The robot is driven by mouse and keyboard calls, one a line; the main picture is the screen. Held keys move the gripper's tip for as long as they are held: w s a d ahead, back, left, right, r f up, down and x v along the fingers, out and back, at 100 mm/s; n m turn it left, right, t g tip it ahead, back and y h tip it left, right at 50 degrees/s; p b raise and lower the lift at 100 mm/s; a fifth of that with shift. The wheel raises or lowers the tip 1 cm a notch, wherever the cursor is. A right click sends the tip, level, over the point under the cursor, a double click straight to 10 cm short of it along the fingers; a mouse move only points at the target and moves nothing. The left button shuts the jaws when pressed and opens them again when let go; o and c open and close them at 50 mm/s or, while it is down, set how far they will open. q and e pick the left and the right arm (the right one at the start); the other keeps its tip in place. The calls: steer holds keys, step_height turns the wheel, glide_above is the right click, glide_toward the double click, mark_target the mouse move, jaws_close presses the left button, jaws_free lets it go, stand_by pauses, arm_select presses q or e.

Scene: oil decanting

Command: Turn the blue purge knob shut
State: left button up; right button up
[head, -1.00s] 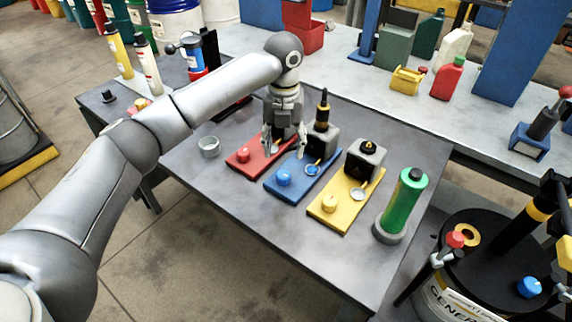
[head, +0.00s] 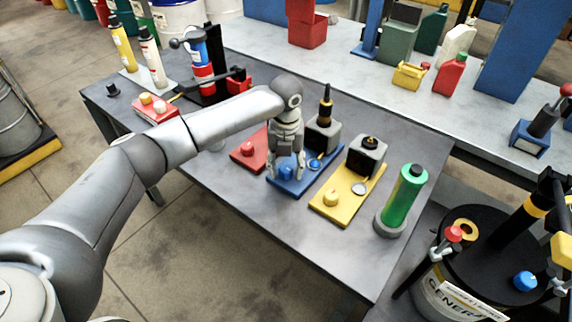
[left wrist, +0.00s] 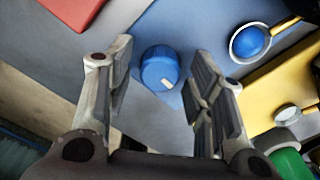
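The blue knob (head: 285,172) sits on the near end of the blue base plate (head: 299,188) on the grey table. In the left wrist view the knob (left wrist: 160,70) is round with a small pale mark on its face. My left gripper (head: 286,163) is above the near end of the plate, pointing down. In the left wrist view its two fingers (left wrist: 160,58) are apart, one on each side of the knob, with gaps between. In the head view the fingers partly hide the knob. My right gripper is not in view.
A red plate (head: 240,155) lies to the left and a yellow plate (head: 348,210) to the right, each with a knob. A blue dish (left wrist: 250,42) lies on the blue plate. A green bottle (head: 404,200) stands further right. The table's near edge is close.

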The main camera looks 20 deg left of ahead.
arm_select(q)
steer(key=c, duration=0.8)
steer(key=shift+o, duration=0.2)
steer(key=shift+r+n+p, duration=0.25)
steer(key=shift+n+p, duration=0.25)
steer(key=shift+p, duration=0.2)
steer(key=n+p, duration=0.4)
steer(key=p, duration=0.1)
steer(key=shift+r+n, duration=0.1)
steer(key=shift+n, duration=0.3)
steer(key=n+p, duration=0.5)
steer(key=n, duration=0.1)
steer(key=n+p, duration=0.2)
steer(key=n, duration=0.1)
steer(key=shift+n, duration=0.3)
steer(key=shift+f+n+p, duration=0.2)
steer(key=shift+n+p, duration=0.3)
steer(key=shift+n, duration=0.7)
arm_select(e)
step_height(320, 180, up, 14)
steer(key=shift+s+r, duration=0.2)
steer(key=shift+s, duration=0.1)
arm_select(q)
steer(key=shift+w, duration=0.1)
steer(key=o, duration=1.1)
steer(key=shift+c, duration=0.2)
